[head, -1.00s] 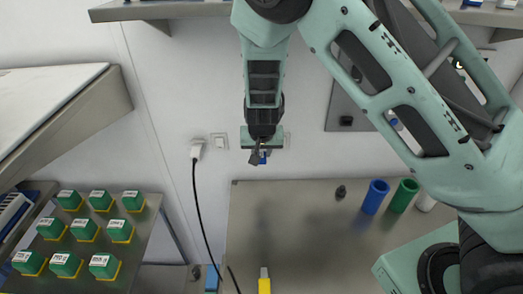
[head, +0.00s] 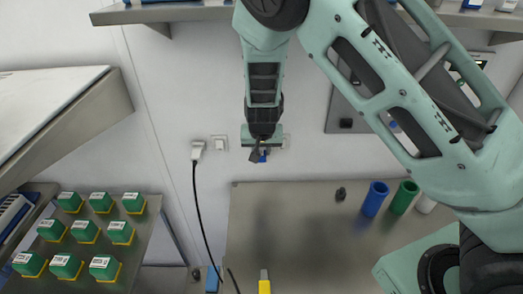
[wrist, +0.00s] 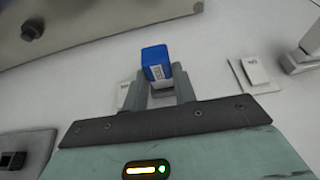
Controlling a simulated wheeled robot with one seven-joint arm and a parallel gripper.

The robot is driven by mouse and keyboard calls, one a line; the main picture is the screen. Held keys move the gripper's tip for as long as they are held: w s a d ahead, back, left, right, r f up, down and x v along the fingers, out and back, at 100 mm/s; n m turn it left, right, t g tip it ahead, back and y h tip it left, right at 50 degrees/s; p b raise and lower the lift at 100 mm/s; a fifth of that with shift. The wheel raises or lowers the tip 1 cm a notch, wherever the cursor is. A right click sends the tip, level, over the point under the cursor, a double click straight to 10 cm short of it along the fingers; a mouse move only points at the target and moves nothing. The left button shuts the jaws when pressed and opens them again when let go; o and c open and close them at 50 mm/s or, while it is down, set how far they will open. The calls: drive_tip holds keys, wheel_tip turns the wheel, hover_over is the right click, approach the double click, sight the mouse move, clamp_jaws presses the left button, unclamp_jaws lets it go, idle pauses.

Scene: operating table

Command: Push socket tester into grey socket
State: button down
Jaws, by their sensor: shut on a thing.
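A small blue socket tester (wrist: 156,62) with a white label is clamped between the fingers of my gripper (wrist: 158,88) in the wrist view. Pale socket plates sit on the wall on both sides, one to the left (head: 219,143) and one partly hidden to the right (head: 285,142). Any socket directly behind the tester is hidden. I cannot tell which plate is the grey socket, nor whether the tester touches the wall.
A white plug (head: 197,147) with a black cable is in the wall at left. Below is a metal table (head: 300,225) with a blue cup (head: 375,198), a green cup (head: 404,196) and a small dark knob (head: 341,193). Green boxes (head: 120,232) stand at lower left. A shelf (head: 160,12) hangs above.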

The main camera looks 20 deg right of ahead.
drive_tip(key=shift+w+d, duration=0.25)
drive_tip(key=shift+w, duration=0.35)
drive_tip(key=c, duration=1.1)
unclamp_jaws()
drive_tip(key=shift+w, duration=0.1)
drive_tip(key=shift+o, duration=0.2)
drive_tip(key=b+v, duration=0.1)
drive_tip(key=v, duration=0.5)
drive_tip(key=shift+a+r, duration=0.1)
drive_tip(key=shift+r, duration=0.05)
drive_tip(key=shift+s+r, duration=0.3)
drive_tip(key=shift+r, duration=0.3)
